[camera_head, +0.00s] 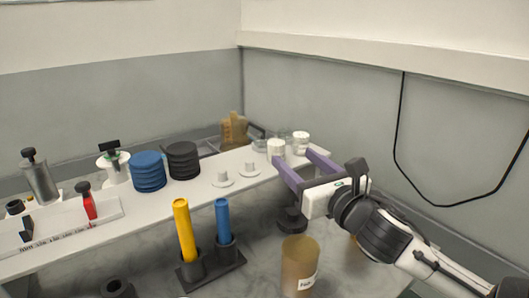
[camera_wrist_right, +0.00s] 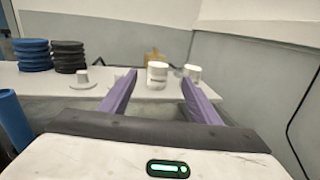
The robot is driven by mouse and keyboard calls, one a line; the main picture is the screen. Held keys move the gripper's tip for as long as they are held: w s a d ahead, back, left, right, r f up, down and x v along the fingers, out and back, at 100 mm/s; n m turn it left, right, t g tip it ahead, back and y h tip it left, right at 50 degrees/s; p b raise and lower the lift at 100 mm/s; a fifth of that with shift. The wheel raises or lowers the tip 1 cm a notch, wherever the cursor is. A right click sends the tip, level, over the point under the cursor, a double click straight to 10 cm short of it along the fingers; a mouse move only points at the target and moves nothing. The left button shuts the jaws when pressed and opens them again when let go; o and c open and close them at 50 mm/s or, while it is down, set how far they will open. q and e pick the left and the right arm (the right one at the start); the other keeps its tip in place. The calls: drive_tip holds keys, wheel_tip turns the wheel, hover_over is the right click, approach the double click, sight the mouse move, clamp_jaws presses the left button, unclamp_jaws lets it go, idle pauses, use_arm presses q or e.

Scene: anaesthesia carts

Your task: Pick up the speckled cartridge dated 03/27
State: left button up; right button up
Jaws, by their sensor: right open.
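Two short white cylinders stand on the white shelf; one (camera_head: 276,148) is on the left and the other (camera_head: 300,143) on the right. I cannot make out speckles or a date on either. My right gripper (camera_head: 291,156) is open and empty, its purple fingers pointing at them from the near side. In the right wrist view, the left cylinder (camera_wrist_right: 157,76) shows between the fingers (camera_wrist_right: 158,82), beyond their tips. The right cylinder (camera_wrist_right: 193,72) shows just beyond the right fingertip. My left gripper is out of view.
Blue discs (camera_head: 148,171) and black discs (camera_head: 183,160) are stacked on the shelf (camera_head: 200,189), with small white pegs (camera_head: 222,178) nearer the gripper. Yellow (camera_head: 184,230) and blue (camera_head: 223,221) tubes stand in front. An amber jar (camera_head: 299,264) is below the right gripper.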

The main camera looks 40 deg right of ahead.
sight(281, 147)
drive_tip(key=x, duration=0.3)
drive_tip(key=shift+w+d, duration=0.2)
drive_tip(key=shift+w, duration=0.05)
drive_tip(key=shift+a+x, duration=0.15)
drive_tip(key=shift+x, duration=1.45)
drive_tip(key=shift+a+x, duration=0.15)
drive_tip(key=shift+x, duration=1.45)
drive_tip(key=c, duration=1.2)
drive_tip(key=shift+w, duration=0.1)
